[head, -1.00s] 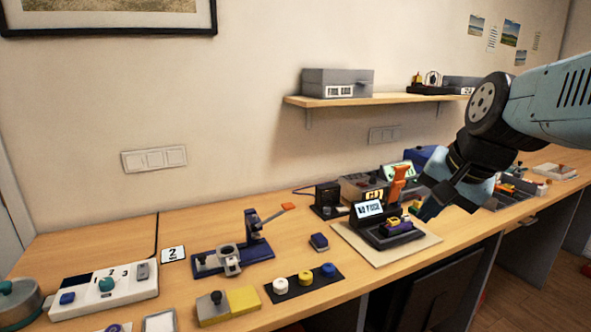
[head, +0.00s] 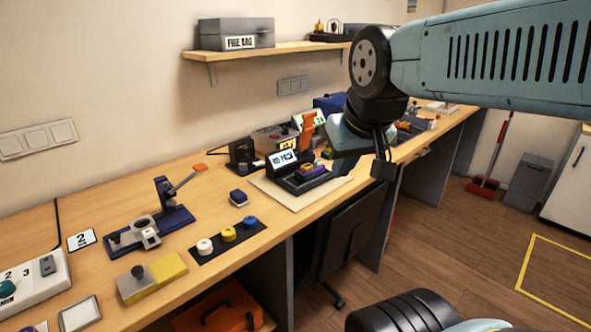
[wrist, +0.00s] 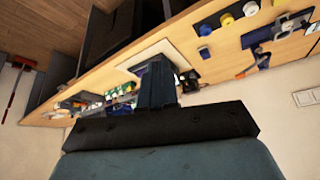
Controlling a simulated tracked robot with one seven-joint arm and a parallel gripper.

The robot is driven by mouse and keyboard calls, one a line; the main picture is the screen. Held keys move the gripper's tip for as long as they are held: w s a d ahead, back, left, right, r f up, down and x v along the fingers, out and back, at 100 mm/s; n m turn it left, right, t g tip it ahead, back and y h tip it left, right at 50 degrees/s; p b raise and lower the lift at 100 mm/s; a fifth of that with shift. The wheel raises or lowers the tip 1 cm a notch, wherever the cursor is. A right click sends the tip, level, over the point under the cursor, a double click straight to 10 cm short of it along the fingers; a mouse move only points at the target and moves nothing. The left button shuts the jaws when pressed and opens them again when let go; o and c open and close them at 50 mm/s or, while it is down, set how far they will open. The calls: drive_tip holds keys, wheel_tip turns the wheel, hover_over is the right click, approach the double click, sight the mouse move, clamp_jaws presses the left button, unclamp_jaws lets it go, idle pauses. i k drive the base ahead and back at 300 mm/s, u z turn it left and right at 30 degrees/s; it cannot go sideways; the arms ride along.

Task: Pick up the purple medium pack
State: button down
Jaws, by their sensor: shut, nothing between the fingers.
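A small purple pack (head: 314,173) with a yellow part sits on a black tester (head: 294,186) with a lit screen that seems to read "NO PACK", on a pale mat. I cannot tell from its size whether it is the medium one. My gripper (head: 343,167) is just to the right of the tester in the head view, its tips partly hidden and dark. In the wrist view my gripper (wrist: 156,64) is shut and empty, its fingers covering most of the tester.
An orange-handled tool (head: 307,128) stands behind the tester. A black strip with white, yellow and blue knobs (head: 228,235) and a blue lever fixture (head: 150,232) lie to the left. The bench's front edge is close to the tester. A black chair (head: 350,235) stands below.

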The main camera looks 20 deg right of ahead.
sight(308, 172)
drive_tip(key=z, duration=1.25)
drive_tip(key=i, duration=0.85)
drive_tip(key=u, duration=0.45)
